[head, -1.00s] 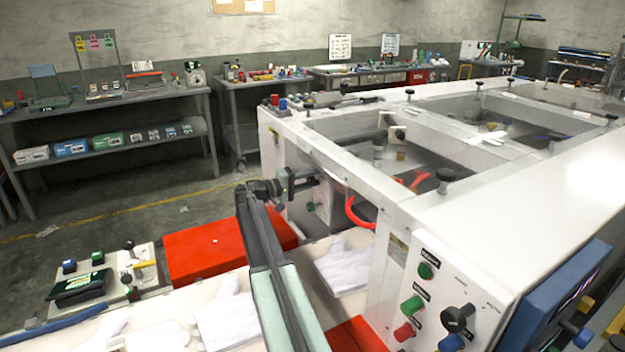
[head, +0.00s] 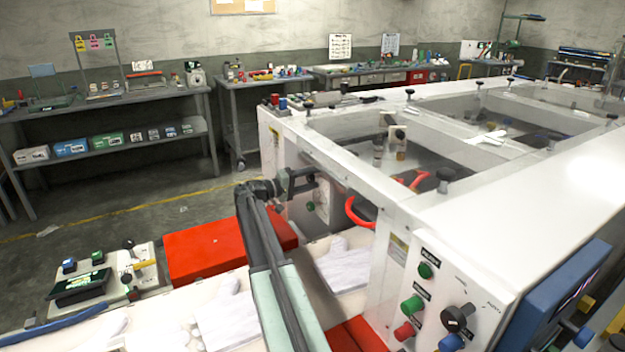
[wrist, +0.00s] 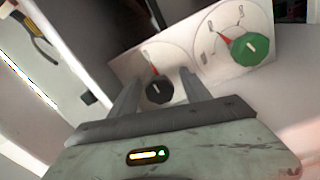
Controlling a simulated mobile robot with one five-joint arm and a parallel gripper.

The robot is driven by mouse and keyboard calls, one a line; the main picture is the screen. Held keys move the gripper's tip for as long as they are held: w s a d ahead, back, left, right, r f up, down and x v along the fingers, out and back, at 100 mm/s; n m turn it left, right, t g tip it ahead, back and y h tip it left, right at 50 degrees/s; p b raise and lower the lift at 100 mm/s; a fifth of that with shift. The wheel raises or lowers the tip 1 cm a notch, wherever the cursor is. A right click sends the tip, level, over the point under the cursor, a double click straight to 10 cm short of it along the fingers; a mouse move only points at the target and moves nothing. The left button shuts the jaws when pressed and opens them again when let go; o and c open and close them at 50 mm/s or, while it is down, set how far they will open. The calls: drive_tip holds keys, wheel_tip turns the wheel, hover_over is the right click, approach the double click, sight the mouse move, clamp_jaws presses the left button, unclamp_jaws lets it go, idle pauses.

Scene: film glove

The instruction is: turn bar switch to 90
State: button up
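A white panel in the wrist view carries two round dials. A black bar switch (wrist: 158,91) with a white mark and a red pointer above it is on the left dial. A green knob (wrist: 249,48) with a white mark and a red pointer is on the right dial. My gripper (wrist: 159,77) is open, its two fingers on either side of the black switch in the picture; whether they touch it I cannot tell. In the head view my gripper (head: 299,181) is at the end wall of the white machine, in front of the dial panel, which it partly hides.
The white machine (head: 480,225) fills the right, with a red curved handle (head: 358,212) near my gripper. Red boxes (head: 205,250) and trays with white gloves (head: 345,268) lie below my arm. Pliers (wrist: 38,38) show at the wrist view's upper left.

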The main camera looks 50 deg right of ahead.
drive_tip(key=v, duration=0.7)
drive_tip(key=shift+a, duration=0.35)
